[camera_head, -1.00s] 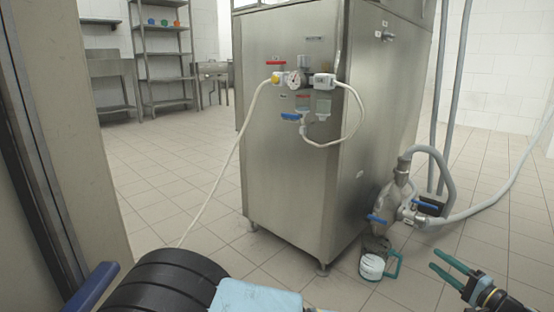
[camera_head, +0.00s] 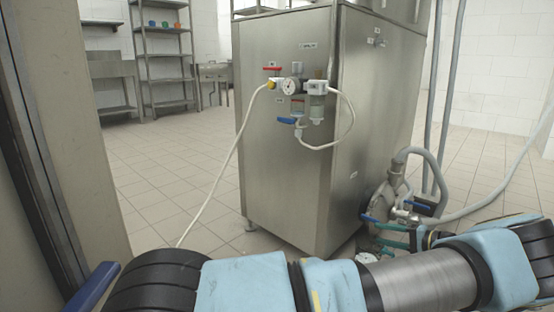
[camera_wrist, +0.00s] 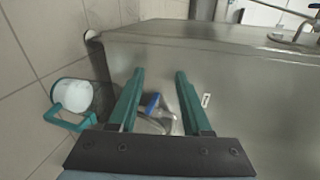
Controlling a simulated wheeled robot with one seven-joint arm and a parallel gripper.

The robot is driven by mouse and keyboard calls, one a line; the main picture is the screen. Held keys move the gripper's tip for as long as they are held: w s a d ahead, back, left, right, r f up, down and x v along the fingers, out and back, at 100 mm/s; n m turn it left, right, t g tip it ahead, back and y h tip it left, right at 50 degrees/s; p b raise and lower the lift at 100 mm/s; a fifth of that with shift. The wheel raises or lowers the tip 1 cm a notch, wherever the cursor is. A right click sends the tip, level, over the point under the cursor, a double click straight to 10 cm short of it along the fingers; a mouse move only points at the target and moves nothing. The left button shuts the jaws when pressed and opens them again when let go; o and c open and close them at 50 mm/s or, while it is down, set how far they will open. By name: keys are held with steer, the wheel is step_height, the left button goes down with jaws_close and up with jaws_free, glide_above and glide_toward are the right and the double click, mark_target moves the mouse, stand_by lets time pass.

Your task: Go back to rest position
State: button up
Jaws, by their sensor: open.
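My gripper (camera_wrist: 157,84) is open and empty in the wrist view, its two green fingers apart in front of the steel cabinet (camera_wrist: 245,60). In the head view my gripper (camera_head: 396,236) is partly hidden behind my arm, near the valve at the cabinet's lower right. A cup with white contents and a green handle (camera_wrist: 72,97) stands on the floor to the left of the fingers, apart from them. In the head view only a bit of the cup (camera_head: 366,258) shows above my arm.
The steel cabinet (camera_head: 285,150) fills the middle, with a gauge, hoses and coloured valve handles. A blue-handled valve (camera_wrist: 152,104) shows between the fingers. A grey hose (camera_head: 437,170) rises at the right. A door edge (camera_head: 70,130) stands at the left.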

steer(key=w+a+r+n+g+h+p, duration=0.1)
steer(key=a+r+n+g+h+p, duration=0.25)
steer(key=a, duration=0.95)
steer(key=a+r+n+g+p, duration=0.15)
steer(key=a+r+g, duration=0.4)
steer(key=a, duration=0.65)
steer(key=s+a+r+n+h+p, duration=0.45)
steer(key=s+a+r+h, duration=0.25)
steer(key=s+a+r, duration=0.9)
step_height(320, 180, up, 38)
steer(key=s+d+p, duration=0.2)
steer(key=p, duration=3.6)
steer(key=shift+r+m, duration=0.15)
steer(key=shift+m, duration=0.3)
steer(key=shift+c, duration=0.3)
